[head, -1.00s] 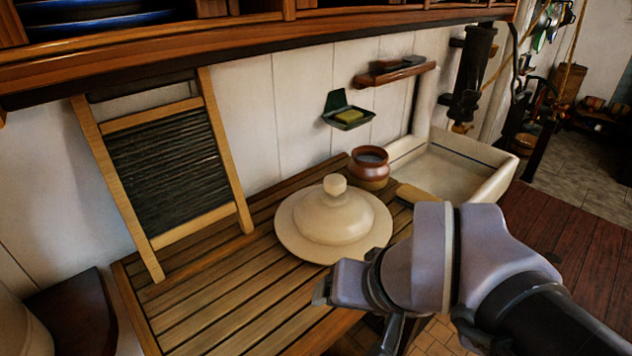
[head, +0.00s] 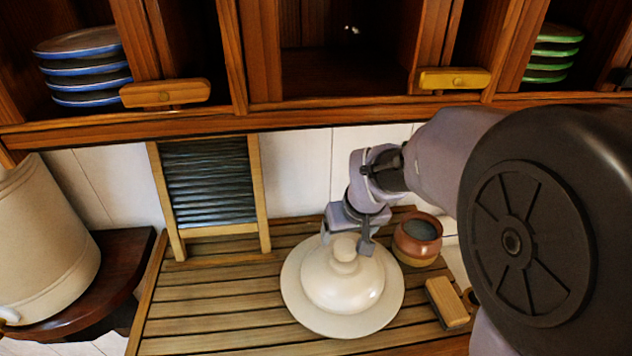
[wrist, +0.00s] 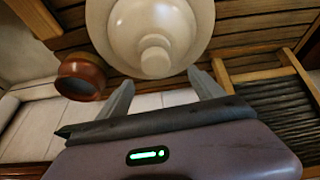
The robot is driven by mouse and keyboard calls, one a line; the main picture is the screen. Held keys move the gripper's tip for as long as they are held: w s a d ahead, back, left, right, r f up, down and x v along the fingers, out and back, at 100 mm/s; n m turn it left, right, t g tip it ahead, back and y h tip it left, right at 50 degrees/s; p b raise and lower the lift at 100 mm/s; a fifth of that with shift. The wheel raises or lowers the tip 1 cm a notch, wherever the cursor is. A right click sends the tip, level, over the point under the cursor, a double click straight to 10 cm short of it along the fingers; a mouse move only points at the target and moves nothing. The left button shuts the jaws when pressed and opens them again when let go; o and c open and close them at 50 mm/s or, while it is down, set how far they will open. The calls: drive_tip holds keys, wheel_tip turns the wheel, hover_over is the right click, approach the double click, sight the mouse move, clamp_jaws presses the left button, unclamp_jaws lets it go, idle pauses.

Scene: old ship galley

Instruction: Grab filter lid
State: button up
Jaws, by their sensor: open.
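The filter lid (head: 342,283) is a cream domed disc with a wide brim and a round knob (head: 344,250) on top. It lies on the slatted wooden counter in the head view. My gripper (head: 346,245) is open at the knob, with one finger on each side as seen from the head camera. In the wrist view, the lid (wrist: 150,28) is at the top and its knob (wrist: 155,62) lies just beyond and between the spread fingertips (wrist: 161,88). I cannot tell whether either finger touches the lid.
A brown pot (head: 417,238) and a wooden brush (head: 446,302) stand right of the lid. A washboard (head: 208,186) leans on the wall behind. A cream container (head: 45,245) stands far left. A shelf with blue plates (head: 85,75) and green plates (head: 553,55) overhangs the counter (head: 190,310).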

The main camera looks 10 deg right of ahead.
sight(346, 245)
drive_tip(key=x, duration=0.5)
drive_tip(key=d+b+x, duration=0.1)
drive_tip(key=x, duration=0.2)
drive_tip(key=shift+s, duration=0.1)
drive_tip(key=shift+s+a, duration=0.1)
drive_tip(key=shift+s, duration=0.05)
drive_tip(key=shift+c, duration=1.1)
clamp_jaws()
